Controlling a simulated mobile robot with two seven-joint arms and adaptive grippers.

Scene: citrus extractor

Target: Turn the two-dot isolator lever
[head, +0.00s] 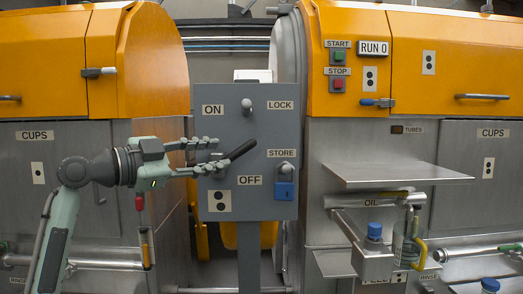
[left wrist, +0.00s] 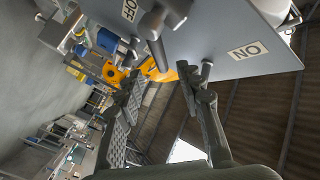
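The grey isolator panel (head: 262,212) stands in the middle of the head view, with ON at its upper left, OFF lower down, and a dotted plate (head: 217,202) at its lower left. Its lever has a black handle (head: 240,150) that slants up to the right, between ON and OFF. My left gripper (head: 219,154) is open at the panel's left part, its fingers close to the lever's lower end and partly hiding it. In the left wrist view the fingers are spread and the dark lever (left wrist: 157,50) shows near the fingertips; contact cannot be told. My right gripper is not in view.
A blue padlock (head: 284,191) hangs under STORE, and a knob (head: 247,104) sits beside LOCK. Orange-topped machines stand on both sides. A steel shelf (head: 395,174) and an oil bracket with a blue-capped bottle (head: 374,232) stick out at right.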

